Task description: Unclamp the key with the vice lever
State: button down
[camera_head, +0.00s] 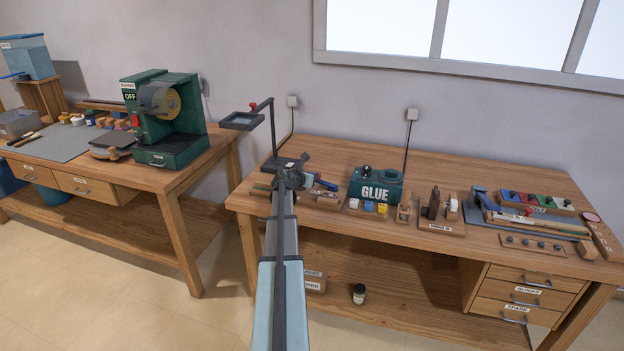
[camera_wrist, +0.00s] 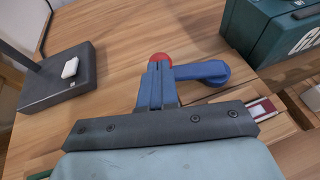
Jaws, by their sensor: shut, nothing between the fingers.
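How tightly the key is held cannot be told. My gripper (camera_head: 303,158) is above the left end of this bench, far left of the vice. In the wrist view its blue fingers (camera_wrist: 156,90) are shut and empty. A red rounded thing and a blue handle (camera_wrist: 205,72) show just past the fingers. The vice is not in the wrist view.
The green glue box (camera_head: 376,188) stands right of my gripper. A dark stand base (camera_wrist: 65,78) is to its left, with a tall post.

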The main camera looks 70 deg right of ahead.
jog(key=d+m+g+y, duration=0.1)
jog(key=d+m+g, duration=0.1)
jog(key=d+m+g+y, duration=0.1)
jog(key=d+m+g, duration=0.1)
jog(key=g, duration=0.1)
jog(key=shift+w+m, duration=0.2)
jog(key=shift+m, duration=0.1)
jog(key=shift+s+d+m+g+y, duration=0.2)
jog(key=shift+d+m+g+y, duration=0.5)
jog(key=shift+m+g+y, duration=0.15)
jog(key=d+m+g+y, duration=0.1)
jog(key=s+m+g+y, duration=0.1)
jog(key=m, duration=0.1)
jog(key=shift+s+d+y, duration=0.1)
jog(key=shift+d+y, duration=0.25)
jog(key=shift+s, duration=0.25)
jog(key=shift+s+d, duration=0.9)
jog(key=shift+s, duration=0.1)
jog(key=shift+s+d, duration=0.15)
jog(key=shift+s, duration=0.1)
jog(key=w+a+r, duration=0.1)
jog(key=w+r, duration=0.1)
jog(key=w, duration=0.4)
jog(key=w+a+r, duration=0.1)
jog(key=w+r, duration=0.2)
jog(key=w, duration=0.4)
jog(key=shift+w, duration=0.2)
